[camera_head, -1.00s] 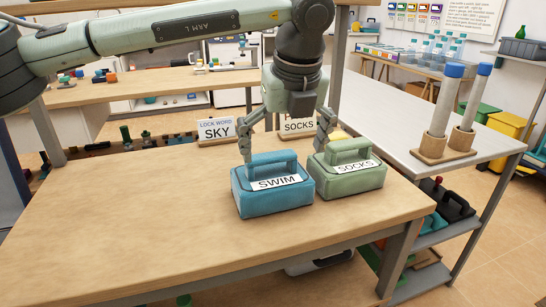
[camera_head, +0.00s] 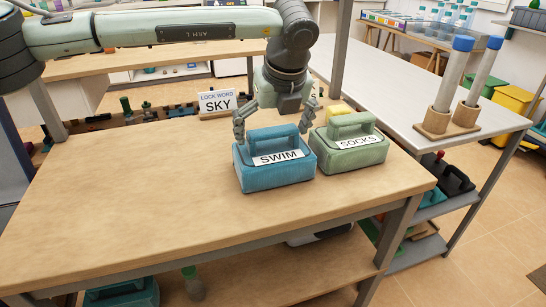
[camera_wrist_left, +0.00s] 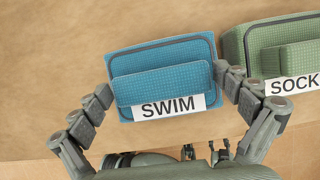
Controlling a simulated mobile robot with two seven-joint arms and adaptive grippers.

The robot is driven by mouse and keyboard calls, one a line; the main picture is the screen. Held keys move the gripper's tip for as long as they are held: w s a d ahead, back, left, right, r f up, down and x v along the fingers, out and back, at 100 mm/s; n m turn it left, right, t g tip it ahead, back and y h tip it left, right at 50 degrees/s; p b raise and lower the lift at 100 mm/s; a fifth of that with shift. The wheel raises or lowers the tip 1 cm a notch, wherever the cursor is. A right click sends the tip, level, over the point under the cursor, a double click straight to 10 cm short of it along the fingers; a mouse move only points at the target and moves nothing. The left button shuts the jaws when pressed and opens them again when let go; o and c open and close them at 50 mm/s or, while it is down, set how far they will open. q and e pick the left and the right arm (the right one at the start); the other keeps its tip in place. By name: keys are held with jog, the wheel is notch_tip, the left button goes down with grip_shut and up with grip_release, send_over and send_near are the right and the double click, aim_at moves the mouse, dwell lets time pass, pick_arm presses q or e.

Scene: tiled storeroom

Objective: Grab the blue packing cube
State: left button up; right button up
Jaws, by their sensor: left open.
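The blue packing cube (camera_head: 274,174), labelled SWIM, sits upright on the wooden table with its handle on top. My left gripper (camera_head: 276,122) is open and empty, just above and behind it in the head view. In the left wrist view the blue cube (camera_wrist_left: 160,60) lies between the open fingers (camera_wrist_left: 164,83), one tip near each side edge. I cannot tell whether they touch it. The green packing cube (camera_head: 350,156), labelled SOCKS, stands close on the right; it also shows in the wrist view (camera_wrist_left: 237,45).
A LOCK WORD SKY sign (camera_head: 217,103) stands at the table's back edge. A yellow object (camera_head: 341,113) shows behind the green cube. The table (camera_head: 120,200) is clear to the left. A grey side table (camera_head: 400,115) holds two blue-capped tubes (camera_head: 454,75).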

pick_arm(q)
jog(key=shift+c, duration=0.6)
jog(key=c, duration=1.4)
jog(key=shift+r, duration=0.1)
